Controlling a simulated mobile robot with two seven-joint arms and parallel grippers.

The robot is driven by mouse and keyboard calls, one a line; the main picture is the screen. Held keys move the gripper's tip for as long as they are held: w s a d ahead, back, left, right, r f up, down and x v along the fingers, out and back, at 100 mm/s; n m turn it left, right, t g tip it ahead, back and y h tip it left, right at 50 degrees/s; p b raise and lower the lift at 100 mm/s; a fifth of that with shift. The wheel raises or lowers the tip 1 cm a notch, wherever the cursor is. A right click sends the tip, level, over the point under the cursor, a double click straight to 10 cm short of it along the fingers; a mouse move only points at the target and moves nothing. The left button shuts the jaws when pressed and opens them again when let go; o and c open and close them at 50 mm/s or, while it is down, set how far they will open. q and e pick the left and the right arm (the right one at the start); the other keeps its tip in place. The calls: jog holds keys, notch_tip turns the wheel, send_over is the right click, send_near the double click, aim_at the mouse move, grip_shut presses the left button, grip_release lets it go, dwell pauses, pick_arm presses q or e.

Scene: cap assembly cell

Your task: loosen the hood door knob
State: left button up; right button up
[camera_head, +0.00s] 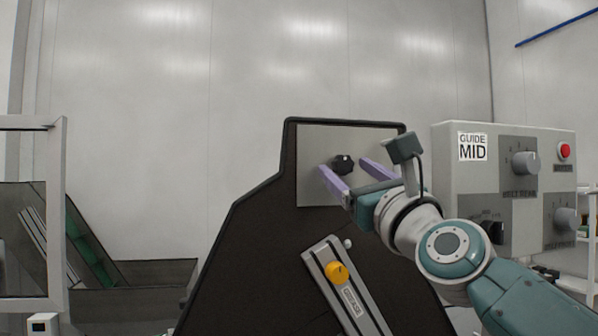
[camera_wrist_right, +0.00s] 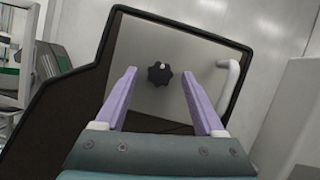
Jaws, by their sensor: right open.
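The hood door knob (camera_head: 343,164) is a black lobed knob on a light grey metal plate (camera_head: 317,146) set in the dark hood. In the right wrist view the knob (camera_wrist_right: 160,74) shows between and beyond the fingertips. My right gripper (camera_head: 350,170) is open, with its purple fingers pointing toward the plate, one on each side of the knob in the head view. In the right wrist view the open gripper (camera_wrist_right: 159,72) is empty, and the fingers appear apart from the knob. My left gripper is in neither view.
A white handle (camera_wrist_right: 229,83) is on the plate, right of the knob. A grey control box (camera_head: 451,190) labelled GUIDE MID stands close right of my arm. A framed panel (camera_head: 57,215) is at the left.

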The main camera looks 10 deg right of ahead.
jog(key=shift+c, duration=0.4)
grip_shut()
